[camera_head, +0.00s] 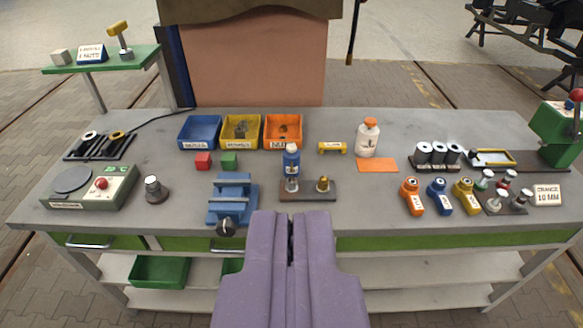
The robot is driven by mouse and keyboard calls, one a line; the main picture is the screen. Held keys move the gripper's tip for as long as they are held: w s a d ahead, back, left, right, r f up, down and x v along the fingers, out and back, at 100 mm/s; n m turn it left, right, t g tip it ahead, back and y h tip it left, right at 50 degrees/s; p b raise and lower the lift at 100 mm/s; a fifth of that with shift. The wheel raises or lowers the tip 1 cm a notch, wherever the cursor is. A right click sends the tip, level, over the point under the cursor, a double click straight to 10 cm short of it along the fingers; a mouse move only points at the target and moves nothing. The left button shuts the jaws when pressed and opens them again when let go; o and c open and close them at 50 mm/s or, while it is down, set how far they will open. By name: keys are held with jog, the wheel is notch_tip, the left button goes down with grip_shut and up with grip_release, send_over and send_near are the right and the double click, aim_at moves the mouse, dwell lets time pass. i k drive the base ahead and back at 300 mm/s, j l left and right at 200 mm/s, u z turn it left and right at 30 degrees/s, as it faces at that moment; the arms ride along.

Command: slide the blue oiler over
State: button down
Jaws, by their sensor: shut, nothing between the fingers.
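The blue oiler (438,198) stands upright on the bench at the right, with a pale label on its front. It stands between an orange one (411,197) and a yellow one (465,198) of the same shape, with narrow gaps between them. My purple gripper (290,220) is in the lower middle, in front of the bench. Its fingers are shut with nothing between them. It is well to the left of the blue oiler and apart from it.
A small stand with several round-topped pieces (503,191) is just right of the yellow oiler. The grey bench top (370,201) left of the orange oiler is clear.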

aim_at(292, 162)
jog(key=i+j, duration=0.25)
jog(key=i, duration=0.15)
jog(key=i+j, duration=0.2)
jog(key=i, duration=0.25)
jog(key=i+j, duration=0.25)
jog(key=i, duration=0.15)
jog(key=i+j+u, duration=0.1)
jog(key=i+j, duration=0.15)
jog(key=i, duration=0.15)
jog(key=i+j, duration=0.2)
jog(key=i, duration=0.25)
